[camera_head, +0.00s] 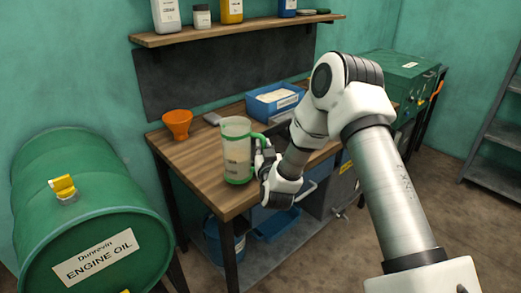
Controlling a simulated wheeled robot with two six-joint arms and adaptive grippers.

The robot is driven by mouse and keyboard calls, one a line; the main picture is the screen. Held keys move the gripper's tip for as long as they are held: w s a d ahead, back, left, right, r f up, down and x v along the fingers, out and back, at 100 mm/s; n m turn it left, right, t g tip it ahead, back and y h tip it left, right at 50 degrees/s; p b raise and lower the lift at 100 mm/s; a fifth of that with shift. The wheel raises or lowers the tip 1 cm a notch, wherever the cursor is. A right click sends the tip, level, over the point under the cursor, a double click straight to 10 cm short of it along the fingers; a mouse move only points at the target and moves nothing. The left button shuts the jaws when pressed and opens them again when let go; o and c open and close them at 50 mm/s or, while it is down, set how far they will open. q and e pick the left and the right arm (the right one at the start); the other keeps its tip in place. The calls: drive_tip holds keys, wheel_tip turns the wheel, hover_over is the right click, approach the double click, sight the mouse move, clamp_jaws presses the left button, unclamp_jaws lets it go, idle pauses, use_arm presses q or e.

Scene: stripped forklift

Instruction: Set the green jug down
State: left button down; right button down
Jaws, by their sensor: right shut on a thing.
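The green jug (236,150) has a clear body with a green base, rim and handle. It is upright at the front part of the wooden workbench (187,158). Its base looks level with the bench top, but I cannot tell whether it touches. My right gripper (262,158) comes in from the right and is shut on the jug's handle side. My own wrist hides part of the fingers. My left gripper is not in view.
A blue box (274,101) sits at the back. A green engine oil drum (91,214) fills the lower left. A wooden shelf (240,30) with bottles hangs above.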

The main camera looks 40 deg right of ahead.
drive_tip(key=shift+w+d+r, duration=0.15)
drive_tip(key=shift+w+d, duration=0.05)
drive_tip(key=shift+w, duration=0.35)
drive_tip(key=shift+w+r, duration=0.15)
drive_tip(key=shift+w, duration=0.15)
wheel_tip(320, 180, down, 4)
drive_tip(key=shift+r+p, duration=0.1)
drive_tip(key=shift+p, duration=0.4)
drive_tip(key=c, duration=1.1)
unclamp_jaws()
drive_tip(key=shift+f, duration=0.2)
drive_tip(key=shift+c, duration=0.2)
